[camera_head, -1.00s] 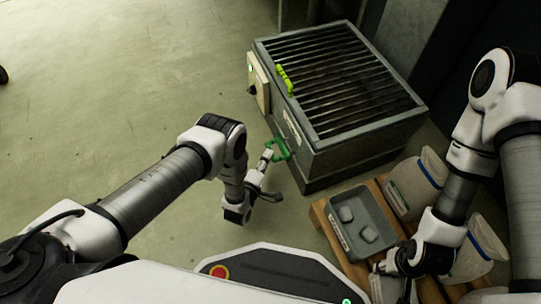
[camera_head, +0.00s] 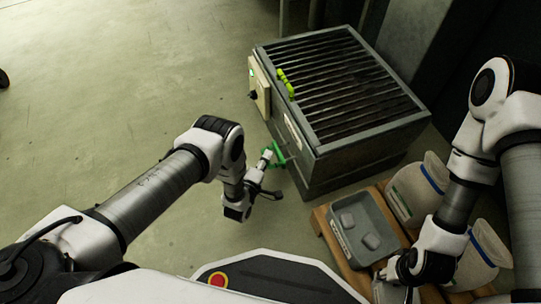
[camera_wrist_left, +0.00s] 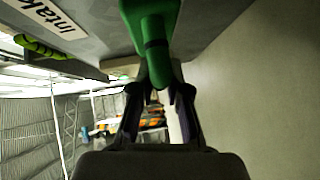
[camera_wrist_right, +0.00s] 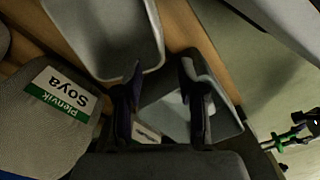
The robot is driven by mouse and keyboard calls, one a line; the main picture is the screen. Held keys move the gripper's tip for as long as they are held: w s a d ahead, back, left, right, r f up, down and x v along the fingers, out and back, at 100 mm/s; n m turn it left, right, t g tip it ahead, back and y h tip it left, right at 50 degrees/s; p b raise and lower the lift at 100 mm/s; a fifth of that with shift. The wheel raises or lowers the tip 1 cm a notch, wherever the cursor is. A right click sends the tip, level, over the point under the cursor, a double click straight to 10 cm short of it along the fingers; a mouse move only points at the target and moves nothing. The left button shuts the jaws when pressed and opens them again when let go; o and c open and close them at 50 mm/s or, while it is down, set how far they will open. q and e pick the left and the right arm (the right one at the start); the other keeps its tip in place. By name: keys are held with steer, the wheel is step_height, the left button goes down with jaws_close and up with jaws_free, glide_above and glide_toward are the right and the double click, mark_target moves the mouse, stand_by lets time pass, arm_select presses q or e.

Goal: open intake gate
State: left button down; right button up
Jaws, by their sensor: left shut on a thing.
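The intake hopper (camera_head: 345,150) is a grey metal box with a barred top, standing on the floor. A green handle (camera_head: 279,155) sits low on its left side. My left gripper (camera_head: 269,160) is at this handle. In the left wrist view, the green handle (camera_wrist_left: 154,35) runs between the fingers of my left gripper (camera_wrist_left: 157,92), which are shut on it. The white label (camera_wrist_left: 48,16) reads "Intak", cut off by the frame edge. My right gripper (camera_wrist_right: 157,92) is open and empty, above the grey trays.
At right, a wooden pallet (camera_head: 327,226) bears a grey tray (camera_head: 338,232) and several sacks (camera_head: 420,190).

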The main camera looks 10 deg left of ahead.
arm_select(q)
steer(key=shift+s+a, duration=0.75)
steer(key=shift+a, duration=0.35)
arm_select(e)
steer(key=shift+r, duration=0.5)
arm_select(q)
steer(key=c, duration=1.1)
jaws_free()
steer(key=shift+c, duration=0.2)
steer(key=v, duration=1.2)
steer(key=shift+d+f, duration=0.1)
